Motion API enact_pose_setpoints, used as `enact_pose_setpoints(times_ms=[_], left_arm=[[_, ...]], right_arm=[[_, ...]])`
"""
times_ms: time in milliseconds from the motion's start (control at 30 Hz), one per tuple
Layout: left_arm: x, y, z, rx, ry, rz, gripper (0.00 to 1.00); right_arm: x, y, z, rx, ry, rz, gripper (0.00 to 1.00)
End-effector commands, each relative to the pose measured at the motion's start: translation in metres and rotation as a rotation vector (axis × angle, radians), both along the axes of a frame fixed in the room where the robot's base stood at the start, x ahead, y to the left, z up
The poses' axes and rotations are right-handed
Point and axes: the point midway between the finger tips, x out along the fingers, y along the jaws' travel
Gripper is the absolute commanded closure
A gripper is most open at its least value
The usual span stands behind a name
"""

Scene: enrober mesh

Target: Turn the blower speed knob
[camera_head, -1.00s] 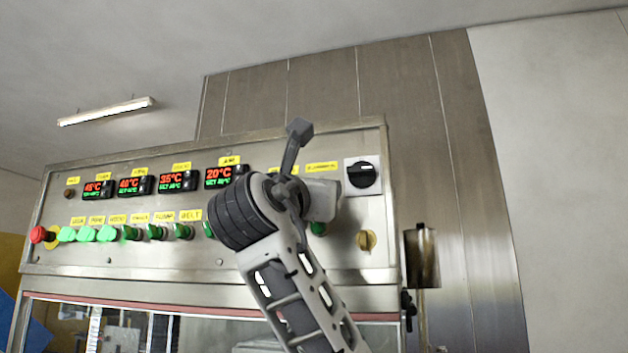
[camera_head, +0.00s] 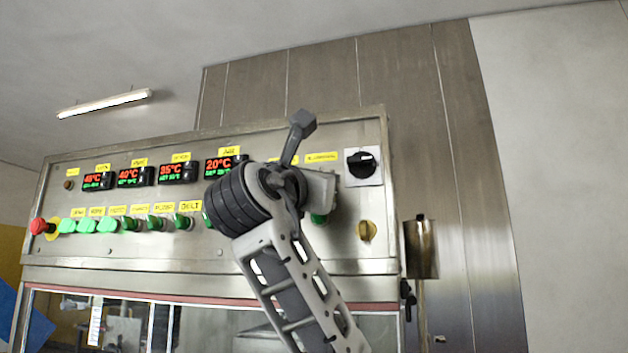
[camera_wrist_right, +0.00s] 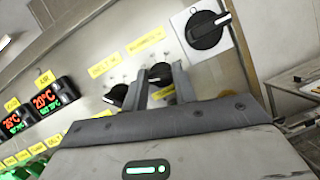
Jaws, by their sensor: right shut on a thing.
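In the right wrist view, two black knobs sit side by side on the steel panel under yellow labels too blurred to read. My right gripper (camera_wrist_right: 160,82) is shut on the right-hand black knob (camera_wrist_right: 160,72), a finger on each side of it. The other black knob (camera_wrist_right: 117,94) is just outside the left finger. In the head view, my right wrist covers both knobs and the fingertips, so the knob's angle cannot be told there. My left gripper is in neither view.
A large black rotary switch (camera_head: 363,163) on a pale plate is to the right, also near the gripper in the wrist view (camera_wrist_right: 206,30). A yellow knob (camera_head: 367,230) is below it. Green buttons and a red emergency stop (camera_head: 38,226) line the panel's left.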

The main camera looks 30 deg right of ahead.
Motion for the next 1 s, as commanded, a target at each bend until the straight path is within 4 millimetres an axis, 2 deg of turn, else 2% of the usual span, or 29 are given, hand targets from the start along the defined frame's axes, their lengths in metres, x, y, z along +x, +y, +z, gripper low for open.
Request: enact_pose_setpoints(times_ms=[1000], left_arm=[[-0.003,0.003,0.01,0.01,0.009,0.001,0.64]], right_arm=[[0.002,0.002,0.004,0.6,-0.699,-0.001,0.95]])
